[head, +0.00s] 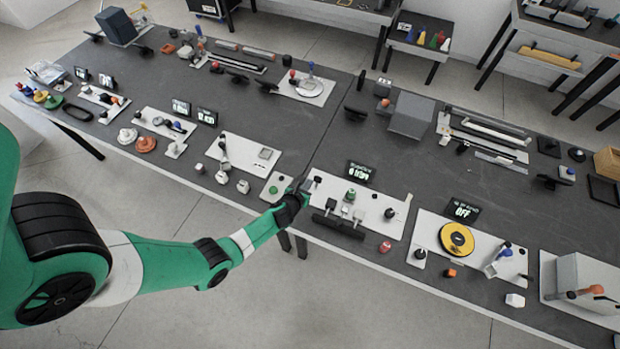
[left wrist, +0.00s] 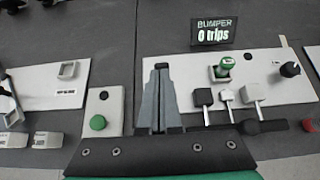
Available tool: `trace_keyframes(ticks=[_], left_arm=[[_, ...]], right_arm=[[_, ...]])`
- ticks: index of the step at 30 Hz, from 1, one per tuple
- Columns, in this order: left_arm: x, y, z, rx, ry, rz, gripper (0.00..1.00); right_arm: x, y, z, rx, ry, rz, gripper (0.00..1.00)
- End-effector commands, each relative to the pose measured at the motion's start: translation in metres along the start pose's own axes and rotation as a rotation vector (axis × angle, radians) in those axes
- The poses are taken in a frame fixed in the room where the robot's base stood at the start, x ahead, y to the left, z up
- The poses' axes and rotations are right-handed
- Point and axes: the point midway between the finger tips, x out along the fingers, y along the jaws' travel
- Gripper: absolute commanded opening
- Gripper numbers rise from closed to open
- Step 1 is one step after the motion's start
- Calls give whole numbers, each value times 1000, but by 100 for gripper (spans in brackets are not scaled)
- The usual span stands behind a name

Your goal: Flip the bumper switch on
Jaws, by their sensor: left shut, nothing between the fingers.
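A black display reading "BUMPER 0 trips" (left wrist: 210,34) stands behind a white panel (left wrist: 180,66); the head view shows this panel (head: 375,199) near the table's front edge. On the panel are a green-topped part (left wrist: 223,67), a dark block-topped lever (left wrist: 203,98), two paler levers (left wrist: 226,96) (left wrist: 249,92) and a black knob (left wrist: 290,69). I cannot tell which part is the bumper switch. My left gripper (left wrist: 160,72) is shut and empty, over the panel's left end, left of the levers. It hides what lies under it. It also shows in the head view (head: 303,183).
A small plate with a green button (left wrist: 97,123) stands just left of the gripper. A dark bar (head: 338,226) lies in front of the levers, with a red knob (head: 385,247) to its right. A yellow disc panel (head: 457,239) stands farther right.

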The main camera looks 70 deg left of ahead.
Motion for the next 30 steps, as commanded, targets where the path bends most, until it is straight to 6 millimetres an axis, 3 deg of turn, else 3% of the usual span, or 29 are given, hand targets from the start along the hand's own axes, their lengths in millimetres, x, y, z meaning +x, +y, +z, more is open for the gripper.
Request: trace_keyframes(ticks=[1, 7, 26, 30], left_arm=[[-14, 0, 11, -1, 2, 0, 0], [-29, 0, 19, 0, 2, -1, 0], [-30, 0, 18, 0, 2, 0, 0], [-33, -16, 33, 13, -15, -28, 0]], right_arm=[[13, 0, -12, 0, 0, 0, 50], [22, 0, -20, 0, -1, 0, 50], [22, 0, -19, 0, -1, 0, 50], [26, 0, -24, 0, -1, 0, 50]])
